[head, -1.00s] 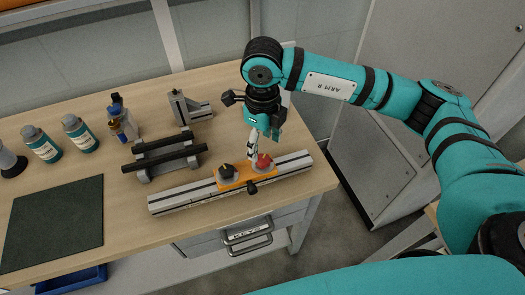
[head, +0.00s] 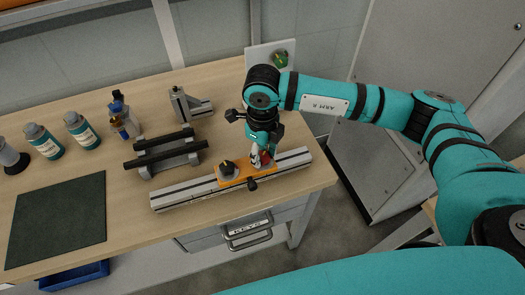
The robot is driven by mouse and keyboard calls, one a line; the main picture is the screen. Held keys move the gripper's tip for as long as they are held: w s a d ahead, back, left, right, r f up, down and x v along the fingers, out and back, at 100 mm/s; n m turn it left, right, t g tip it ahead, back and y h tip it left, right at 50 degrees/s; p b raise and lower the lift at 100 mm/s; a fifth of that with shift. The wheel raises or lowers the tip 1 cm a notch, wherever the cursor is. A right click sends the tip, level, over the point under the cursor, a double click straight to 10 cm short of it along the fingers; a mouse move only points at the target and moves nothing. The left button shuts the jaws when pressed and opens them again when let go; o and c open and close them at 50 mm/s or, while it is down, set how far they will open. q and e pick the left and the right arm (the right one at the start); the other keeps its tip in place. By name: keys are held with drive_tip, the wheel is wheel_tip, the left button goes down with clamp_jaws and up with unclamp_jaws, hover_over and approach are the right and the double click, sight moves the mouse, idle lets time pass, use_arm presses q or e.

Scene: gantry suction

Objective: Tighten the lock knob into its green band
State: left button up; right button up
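An orange carriage (head: 246,177) sits on a silver rail (head: 188,199) near the table's front edge. It bears a black knob (head: 227,168) on a pale round base at its left and a red knob (head: 265,158) at its right. A small black knob (head: 252,184) sticks out at its front. My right gripper (head: 262,158) points down at the red knob, with its fingers around or just beside it. The fingers and arm hide most of the red knob, and whether they grip it is unclear. I cannot make out a green band on the carriage. My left gripper is out of view.
A pale panel with a round green dial (head: 281,59) stands behind my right arm. A black two-bar stand (head: 165,150), a grey angle bracket (head: 190,105) and several bottles stand farther back and left. A dark green mat (head: 57,222) lies at the left.

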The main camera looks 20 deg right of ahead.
sight(263, 155)
drive_tip(key=c, duration=0.4)
drive_tip(key=shift+o, duration=0.3)
drive_tip(key=shift+f+m+b, duration=0.3)
drive_tip(key=shift+m+b, duration=0.2)
drive_tip(key=shift+b, duration=0.35)
drive_tip(key=shift+r+m+b, duration=0.15)
drive_tip(key=shift+m+b, duration=0.35)
drive_tip(key=shift+b, duration=0.1)
drive_tip(key=shift+r, duration=0.15)
drive_tip(key=o, duration=1.1)
drive_tip(key=shift+o, duration=0.2)
wheel_tip(263, 155, up, 12)
